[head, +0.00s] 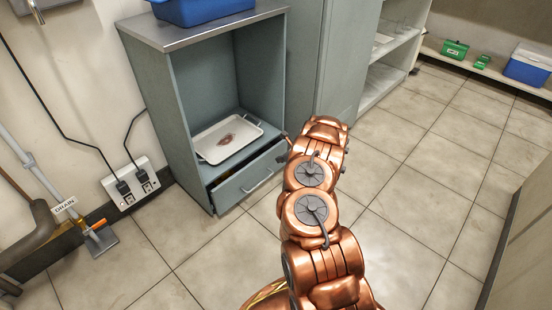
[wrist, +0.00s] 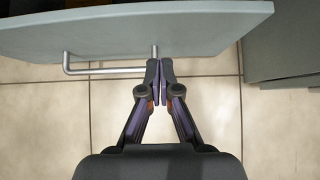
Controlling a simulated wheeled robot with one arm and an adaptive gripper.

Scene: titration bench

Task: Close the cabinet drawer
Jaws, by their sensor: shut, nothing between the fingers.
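The grey-green cabinet (head: 157,110) stands against the wall in the head view. Its bottom drawer (head: 238,186) is partly open, with a dark gap showing behind its front. The drawer has a silver bar handle (head: 258,183). In the wrist view the drawer front (wrist: 140,33) spans the top, with the handle (wrist: 105,70) below it. My gripper (wrist: 162,66) is shut and empty, its tips beside the handle's right post, close to the drawer front. I cannot tell whether they touch. In the head view my arm hides most of the gripper.
A white tray (head: 215,148) lies in the cabinet's open compartment above the drawer. A blue bin (head: 205,8) sits on the cabinet top. A taller grey cabinet (head: 325,65) stands to the right. The tiled floor (head: 420,150) is clear at right.

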